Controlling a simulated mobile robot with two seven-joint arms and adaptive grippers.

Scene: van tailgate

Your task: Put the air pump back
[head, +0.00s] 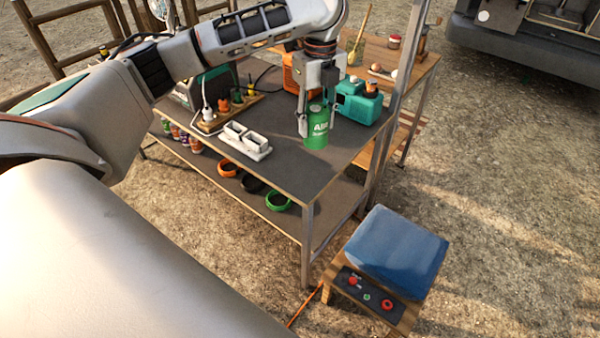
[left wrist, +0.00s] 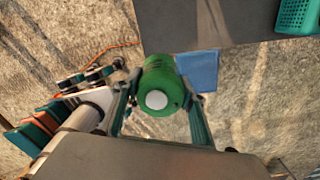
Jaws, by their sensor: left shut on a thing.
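The air pump (head: 317,128) is a green cylinder with white lettering. My left gripper (head: 318,112) is shut around its sides and points downward in the head view. The pump appears upright near the right front corner of the workbench (head: 290,165); I cannot tell whether its base touches the top. In the left wrist view the pump (left wrist: 160,85) shows its white round end between the two fingers of my left gripper (left wrist: 160,98). My right gripper is not in view.
A teal container (head: 358,104) stands right of the pump, an orange box (head: 292,78) behind it. A white double holder (head: 245,141) lies to the left. Colored rings (head: 278,201) lie on the lower shelf. A blue cushion (head: 395,245) and button panel (head: 368,295) are on a stool in front.

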